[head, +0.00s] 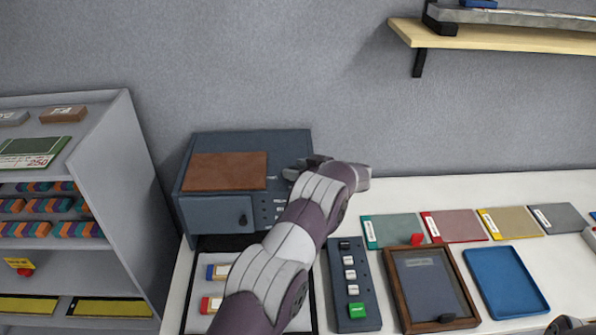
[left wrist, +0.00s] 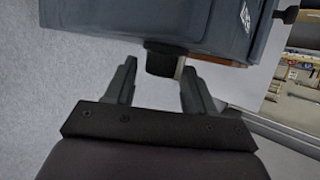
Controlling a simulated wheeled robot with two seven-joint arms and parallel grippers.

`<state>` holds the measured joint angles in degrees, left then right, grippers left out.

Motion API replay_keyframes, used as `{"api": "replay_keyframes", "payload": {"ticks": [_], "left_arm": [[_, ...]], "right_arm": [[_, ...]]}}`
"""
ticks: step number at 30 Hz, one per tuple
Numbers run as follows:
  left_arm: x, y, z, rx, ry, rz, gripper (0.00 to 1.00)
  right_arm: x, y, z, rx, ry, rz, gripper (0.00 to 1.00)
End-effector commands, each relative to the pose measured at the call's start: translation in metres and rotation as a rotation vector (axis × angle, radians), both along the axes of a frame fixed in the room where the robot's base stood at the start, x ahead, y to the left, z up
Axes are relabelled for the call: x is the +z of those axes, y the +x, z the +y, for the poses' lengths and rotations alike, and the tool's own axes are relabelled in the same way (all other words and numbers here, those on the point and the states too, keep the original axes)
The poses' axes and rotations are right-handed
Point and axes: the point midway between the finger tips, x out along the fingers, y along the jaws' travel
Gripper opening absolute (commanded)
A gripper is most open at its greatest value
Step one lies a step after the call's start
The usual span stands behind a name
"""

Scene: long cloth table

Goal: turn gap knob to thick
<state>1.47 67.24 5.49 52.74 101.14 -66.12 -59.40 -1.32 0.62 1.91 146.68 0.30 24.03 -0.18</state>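The dark blue-grey machine (head: 224,213) with a brown top panel stands at the back left of the table. My left gripper (head: 312,163) is at the machine's upper right side, partly hidden by my own wrist. In the left wrist view, the left gripper (left wrist: 162,82) is open, with a dark round knob (left wrist: 164,58) between and just beyond its fingertips. The knob sticks out from the machine's body (left wrist: 185,22), and I see no clear grip on it. The knob is hidden in the head view, and its setting marks cannot be read. My right gripper is not in view.
A grey shelf unit (head: 125,180) stands close on the left. Right of my left arm are a button panel (head: 343,300), a wood-framed tray (head: 398,290), a blue tray (head: 505,282) and several coloured sample cards. A wall shelf (head: 500,40) hangs at the upper right.

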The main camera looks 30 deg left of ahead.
Motion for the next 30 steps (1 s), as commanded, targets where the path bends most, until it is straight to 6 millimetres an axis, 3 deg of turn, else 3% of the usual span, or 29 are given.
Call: {"api": "replay_keyframes", "payload": {"ticks": [11, 24, 30], "left_arm": [[-0.002, -0.002, -0.006, -0.001, -0.002, 0.005, 0.64], [0.036, -0.023, -0.099, -0.002, -0.003, 0.002, 0.64], [0.046, -0.027, -0.114, 0.001, -0.002, 0.003, 0.64]], "right_arm": [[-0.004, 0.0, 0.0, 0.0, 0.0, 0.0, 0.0], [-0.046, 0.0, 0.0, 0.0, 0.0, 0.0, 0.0], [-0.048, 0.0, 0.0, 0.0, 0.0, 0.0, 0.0]]}}
